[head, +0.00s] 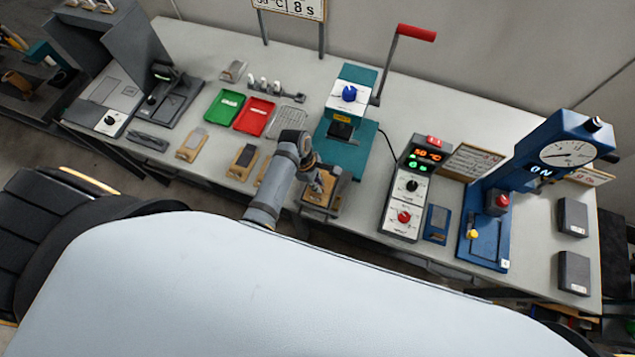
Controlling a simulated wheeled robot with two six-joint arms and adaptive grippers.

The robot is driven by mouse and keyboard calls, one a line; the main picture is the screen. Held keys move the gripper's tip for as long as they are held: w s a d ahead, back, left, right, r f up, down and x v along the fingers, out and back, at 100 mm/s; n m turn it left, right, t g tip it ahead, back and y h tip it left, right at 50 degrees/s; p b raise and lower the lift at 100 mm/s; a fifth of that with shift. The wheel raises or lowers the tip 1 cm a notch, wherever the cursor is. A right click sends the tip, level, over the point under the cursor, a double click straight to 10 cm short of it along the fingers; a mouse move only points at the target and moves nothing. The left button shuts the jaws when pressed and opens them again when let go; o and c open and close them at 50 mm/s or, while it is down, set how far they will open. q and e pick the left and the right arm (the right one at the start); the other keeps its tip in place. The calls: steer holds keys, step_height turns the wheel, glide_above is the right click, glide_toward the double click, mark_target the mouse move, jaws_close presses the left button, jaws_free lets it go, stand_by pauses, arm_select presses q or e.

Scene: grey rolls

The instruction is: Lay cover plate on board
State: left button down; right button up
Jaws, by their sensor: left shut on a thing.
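My left gripper (322,184) is shut at the bench's front edge, over a wooden board (318,206). A small dark grey plate, which I take to be the cover plate (343,175), shows at its fingers. The fingers hide part of the plate and board, and I cannot tell whether these two touch. More wooden boards with grey pieces on them lie to the left, one (191,145) and another (242,162), with a third partly behind my left arm. My right gripper is not in view.
A green tray (225,107), a red tray (254,116) and a wire rack (288,121) lie behind the boards. A teal press (345,145) with a red-handled lever stands behind my gripper. A control box (411,190) and a blue gauge press (500,215) stand right.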

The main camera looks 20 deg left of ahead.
arm_select(q)
steer(key=shift+f, duration=0.2)
steer(key=shift+f+b, duration=0.4)
steer(key=shift+f, duration=0.35)
steer(key=c, duration=1.3)
jaws_free()
steer(key=shift+c, duration=0.2)
steer(key=v, duration=1.2)
